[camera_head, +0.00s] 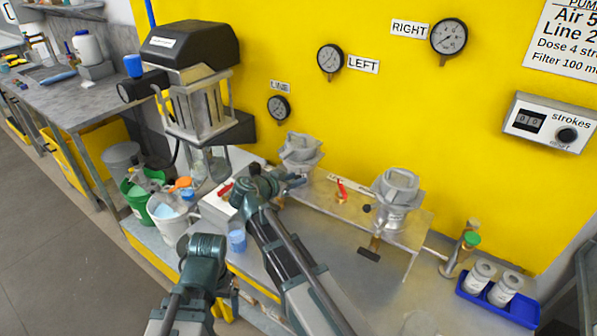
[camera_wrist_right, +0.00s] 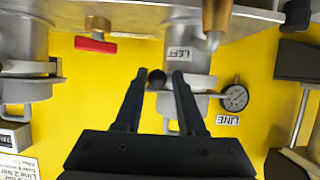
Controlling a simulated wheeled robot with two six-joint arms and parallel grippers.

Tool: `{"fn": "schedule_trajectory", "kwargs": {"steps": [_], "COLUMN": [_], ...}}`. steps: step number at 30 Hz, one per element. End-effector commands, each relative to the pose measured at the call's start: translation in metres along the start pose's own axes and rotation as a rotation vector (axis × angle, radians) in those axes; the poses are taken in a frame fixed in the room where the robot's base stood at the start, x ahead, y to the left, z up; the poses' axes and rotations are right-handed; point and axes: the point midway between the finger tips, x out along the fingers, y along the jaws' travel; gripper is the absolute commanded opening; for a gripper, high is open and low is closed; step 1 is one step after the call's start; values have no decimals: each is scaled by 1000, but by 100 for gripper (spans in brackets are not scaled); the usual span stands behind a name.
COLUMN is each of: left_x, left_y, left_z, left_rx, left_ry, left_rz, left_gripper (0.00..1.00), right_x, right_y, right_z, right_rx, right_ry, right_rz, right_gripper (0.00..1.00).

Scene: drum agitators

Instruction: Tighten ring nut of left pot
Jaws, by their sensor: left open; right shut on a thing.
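The right pot (camera_head: 397,190) stands to the right, with a black handle (camera_head: 368,254) below it. A red-handled valve (camera_head: 341,190) lies between the pots. A blue cup (camera_head: 237,240) and buckets (camera_head: 170,215) are at left.

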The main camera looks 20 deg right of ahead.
Motion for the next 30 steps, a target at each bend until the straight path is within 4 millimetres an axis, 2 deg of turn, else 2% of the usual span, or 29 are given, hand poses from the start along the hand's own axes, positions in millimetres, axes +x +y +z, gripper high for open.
{"fn": "schedule_trajectory", "kwargs": {"steps": [6, 17, 24, 30], "left_x": [0, 0, 0, 0], "left_y": [0, 0, 0, 0], "left_z": [0, 0, 0, 0], "left_rx": [0, 0, 0, 0], "left_ry": [0, 0, 0, 0], "left_rz": [0, 0, 0, 0], "left_gripper": [100, 100, 100, 100], "right_x": [-6, -7, -11, -12], "right_y": [-13, -19, -36, -37], "right_z": [3, 3, 5, 6], "right_rx": [1, 0, -1, 0], "right_ry": [-1, 1, 1, 0], "right_rz": [1, -3, -4, -3], "right_gripper": [15, 15, 15, 15]}}
